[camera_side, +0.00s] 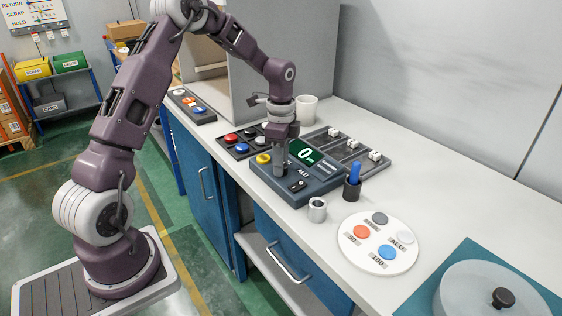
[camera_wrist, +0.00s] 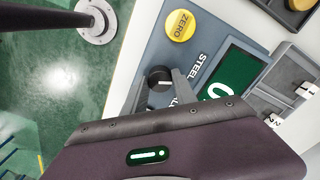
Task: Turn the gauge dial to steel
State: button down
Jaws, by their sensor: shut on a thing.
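The gauge (camera_side: 322,186) is a grey-blue box on the bench with a green display reading 0, a yellow ZERO button (camera_wrist: 180,25) and the labels STEEL and ALU. Its dial (camera_wrist: 158,75) is a round black knob with a white mark, seen in the wrist view beside those labels. The mark runs roughly toward the label side; I cannot tell which label it points to. My gripper (camera_side: 280,170) points down onto the gauge and is shut on the dial.
A dark tray with coloured pucks (camera_side: 238,147) lies left of the gauge. A slotted grey rack (camera_side: 345,150) and a white cup (camera_side: 307,108) stand behind. A dark pen cup (camera_side: 352,190), metal ring (camera_side: 317,210) and round white board (camera_side: 352,255) are to the right.

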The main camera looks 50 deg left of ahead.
jog(key=shift+n, duration=0.6)
jog(key=c, duration=1)
grip_release()
notch_tip(320, 180, up, 7)
jog(key=shift+r, duration=0.1)
